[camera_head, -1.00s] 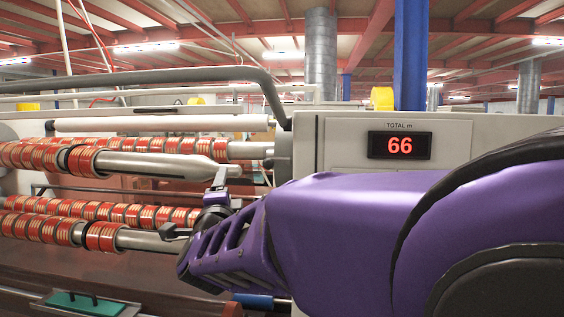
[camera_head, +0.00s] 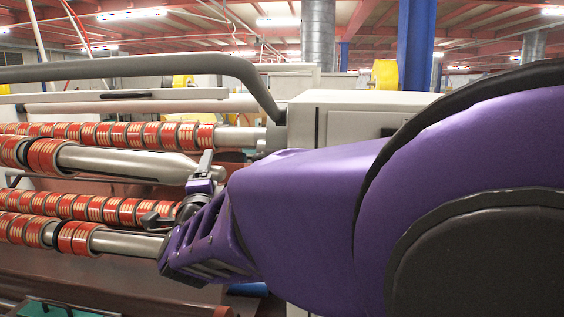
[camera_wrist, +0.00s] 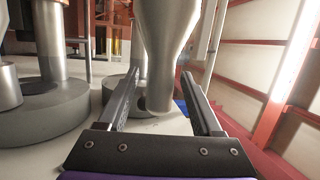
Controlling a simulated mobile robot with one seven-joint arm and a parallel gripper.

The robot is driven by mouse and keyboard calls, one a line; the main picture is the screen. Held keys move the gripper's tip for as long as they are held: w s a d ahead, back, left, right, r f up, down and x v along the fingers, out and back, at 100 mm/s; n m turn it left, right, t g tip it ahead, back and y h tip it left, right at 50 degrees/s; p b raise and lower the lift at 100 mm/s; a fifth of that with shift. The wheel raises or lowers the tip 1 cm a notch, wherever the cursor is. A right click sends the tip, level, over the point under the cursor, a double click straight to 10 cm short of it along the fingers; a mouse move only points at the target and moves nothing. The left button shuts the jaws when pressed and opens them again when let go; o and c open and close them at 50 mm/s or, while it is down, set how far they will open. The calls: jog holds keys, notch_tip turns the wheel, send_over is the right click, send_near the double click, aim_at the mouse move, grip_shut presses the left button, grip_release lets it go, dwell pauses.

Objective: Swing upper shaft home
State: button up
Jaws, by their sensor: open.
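The upper shaft (camera_head: 125,162) is a grey metal bar with red-and-cream tape rolls at its left. Its tapered right end is free and stands apart from the machine's side housing (camera_head: 310,118). My gripper (camera_head: 178,188) is at that end, with one finger up beside the tip and the other lower, near the lower shaft (camera_head: 125,243). In the wrist view the tapered shaft end (camera_wrist: 166,45) lies between the two spread fingers of my gripper (camera_wrist: 162,78), with gaps visible on both sides. Whether any finger touches it I cannot tell.
Behind is another roll-bearing shaft (camera_head: 235,138) that reaches the housing. A grey bent rail (camera_head: 130,68) runs above. My purple arm covers much of the housing's front. In the wrist view a round grey flange (camera_wrist: 40,112) stands left and a red-framed wall (camera_wrist: 260,70) right.

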jog(key=shift+w, duration=0.1)
grip_shut()
dwell(0.4)
dwell(1.1)
